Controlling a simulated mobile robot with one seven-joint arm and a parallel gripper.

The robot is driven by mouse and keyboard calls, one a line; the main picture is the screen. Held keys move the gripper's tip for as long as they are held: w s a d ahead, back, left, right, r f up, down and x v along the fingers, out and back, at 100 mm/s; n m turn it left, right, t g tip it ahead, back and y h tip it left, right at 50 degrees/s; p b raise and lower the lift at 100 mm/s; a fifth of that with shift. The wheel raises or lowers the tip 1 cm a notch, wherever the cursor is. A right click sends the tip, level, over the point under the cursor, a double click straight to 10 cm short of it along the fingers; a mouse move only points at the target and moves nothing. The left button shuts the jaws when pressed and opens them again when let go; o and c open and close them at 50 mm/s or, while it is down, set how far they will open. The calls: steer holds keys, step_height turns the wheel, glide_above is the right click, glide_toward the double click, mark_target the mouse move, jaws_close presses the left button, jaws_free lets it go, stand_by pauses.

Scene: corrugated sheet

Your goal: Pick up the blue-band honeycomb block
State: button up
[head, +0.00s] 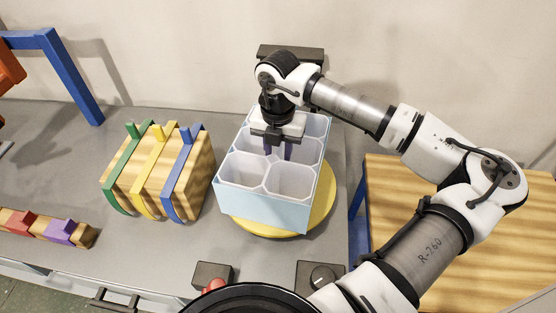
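A pale honeycomb block (262,212) with several open, roughly hexagonal cells and a light-blue outer side stands upright on a round yellow disc (322,212). My gripper (278,153) points straight down over the middle of the block. Its two dark fingers show a small gap between them and reach down at the cell walls. I cannot tell whether they straddle a wall or press on it. The gripper body hides part of the block's back cells.
Wooden pieces with green, yellow and blue bands (183,172) stand left of the block. A wooden strip (42,228) with red and purple parts lies farther left. A blue frame (72,75) stands behind. A wooden table (475,240) is at right. The wall is close behind.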

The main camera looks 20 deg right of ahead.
steer(key=shift+c, duration=0.3)
jaws_close()
stand_by(1.1)
